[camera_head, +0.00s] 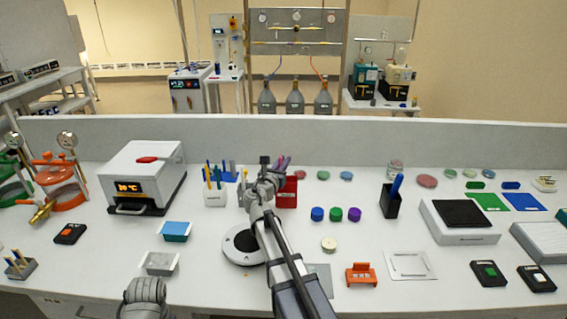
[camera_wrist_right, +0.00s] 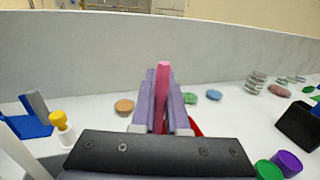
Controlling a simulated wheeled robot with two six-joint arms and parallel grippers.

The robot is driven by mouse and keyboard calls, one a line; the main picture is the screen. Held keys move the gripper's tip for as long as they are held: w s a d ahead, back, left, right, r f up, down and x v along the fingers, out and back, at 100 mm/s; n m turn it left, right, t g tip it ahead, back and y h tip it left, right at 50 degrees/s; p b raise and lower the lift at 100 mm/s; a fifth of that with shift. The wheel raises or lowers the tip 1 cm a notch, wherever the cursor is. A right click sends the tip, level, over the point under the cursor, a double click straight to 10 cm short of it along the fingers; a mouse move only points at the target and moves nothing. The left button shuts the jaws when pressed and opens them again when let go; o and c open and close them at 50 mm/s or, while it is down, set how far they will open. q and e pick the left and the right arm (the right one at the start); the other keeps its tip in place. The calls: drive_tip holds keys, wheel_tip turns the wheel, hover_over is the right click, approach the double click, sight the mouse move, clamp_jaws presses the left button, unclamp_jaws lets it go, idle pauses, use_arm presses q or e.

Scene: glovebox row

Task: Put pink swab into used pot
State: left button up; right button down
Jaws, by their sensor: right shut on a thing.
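The pink swab (camera_wrist_right: 163,82) stands upright between the two fingers of my right gripper (camera_wrist_right: 162,100), which is shut on it. In the head view my right gripper (camera_head: 282,162) is at the rear middle of the bench, over or just in front of a red pot (camera_head: 289,198). The red pot looks like the used pot, but I cannot read its label. In the wrist view only a red edge (camera_wrist_right: 196,126) shows behind the fingers. I cannot tell whether the swab's lower end is inside it.
A white pot (camera_head: 215,198) with blue and yellow sticks stands left of the red pot. Blue, green and purple caps (camera_head: 336,214) lie to the right, before a black holder (camera_head: 390,201). A low wall (camera_head: 350,148) runs behind.

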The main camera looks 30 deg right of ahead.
drive_tip(key=shift+f+b, duration=0.45)
idle(0.5)
drive_tip(key=c, duration=0.8)
unclamp_jaws()
drive_tip(key=shift+c, duration=0.2)
drive_tip(key=shift+r, duration=0.1)
wheel_tip(320, 180, up, 9)
drive_tip(key=p, duration=0.9)
drive_tip(key=shift+f, duration=0.2)
